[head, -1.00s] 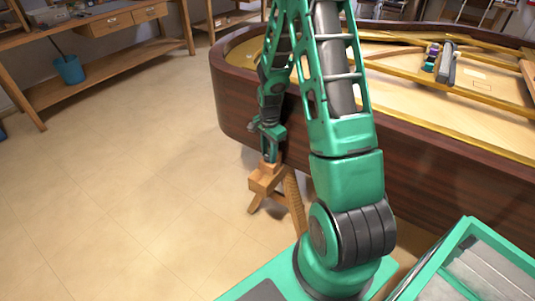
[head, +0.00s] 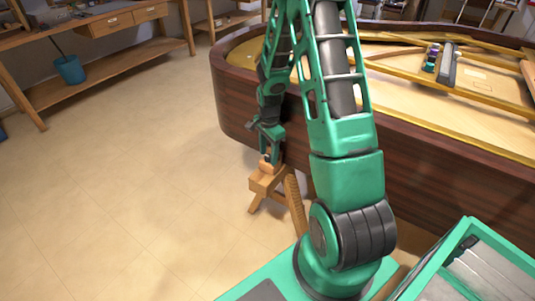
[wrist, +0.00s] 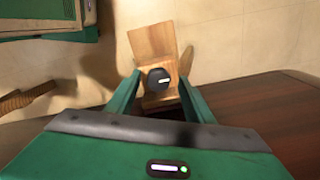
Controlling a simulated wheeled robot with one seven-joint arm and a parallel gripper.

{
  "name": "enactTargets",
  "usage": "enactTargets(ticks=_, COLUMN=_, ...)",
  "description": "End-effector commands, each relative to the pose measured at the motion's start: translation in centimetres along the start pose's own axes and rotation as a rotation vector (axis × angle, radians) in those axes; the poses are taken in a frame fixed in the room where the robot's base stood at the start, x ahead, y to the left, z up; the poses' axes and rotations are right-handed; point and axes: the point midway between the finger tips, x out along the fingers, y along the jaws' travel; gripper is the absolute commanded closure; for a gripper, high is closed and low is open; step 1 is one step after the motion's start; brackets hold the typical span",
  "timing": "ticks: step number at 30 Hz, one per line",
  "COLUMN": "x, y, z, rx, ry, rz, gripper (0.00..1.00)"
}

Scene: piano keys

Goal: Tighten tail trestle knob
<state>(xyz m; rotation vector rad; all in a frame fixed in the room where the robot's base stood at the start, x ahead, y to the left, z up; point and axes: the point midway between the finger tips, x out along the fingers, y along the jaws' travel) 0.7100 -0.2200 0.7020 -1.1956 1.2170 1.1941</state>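The dark round knob (wrist: 159,79) has a white mark across its face and sits on the wooden trestle (wrist: 153,42). In the wrist view, my gripper (wrist: 159,77) has one green finger on each side of the knob, with a visible gap on both sides. The fingers are apart and hold nothing. In the head view, my gripper (head: 269,156) points down at the top of the trestle (head: 265,182), beside the curved piano case. The knob is too small to make out there.
The dark wooden piano case (head: 440,145) stands close behind and right of the trestle. Open tiled floor (head: 140,170) lies to the left. A workbench (head: 110,75) with a blue bucket (head: 69,69) stands at the far left.

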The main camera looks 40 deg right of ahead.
Motion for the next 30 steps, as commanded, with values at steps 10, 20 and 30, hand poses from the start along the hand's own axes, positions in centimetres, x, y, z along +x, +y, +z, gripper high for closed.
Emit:
enactTargets(ticks=10, x=-2.4, y=-0.1, z=-0.1, rx=0.001, ry=0.002, rz=-0.002, gripper=0.52)
enactTargets(ticks=20, x=-8.3, y=-0.1, z=0.0, rx=0.000, ry=0.001, rz=-0.002, gripper=0.52)
enactTargets(ticks=30, x=-10.7, y=-0.1, z=0.0, rx=0.000, ry=0.000, rz=0.001, gripper=0.52)
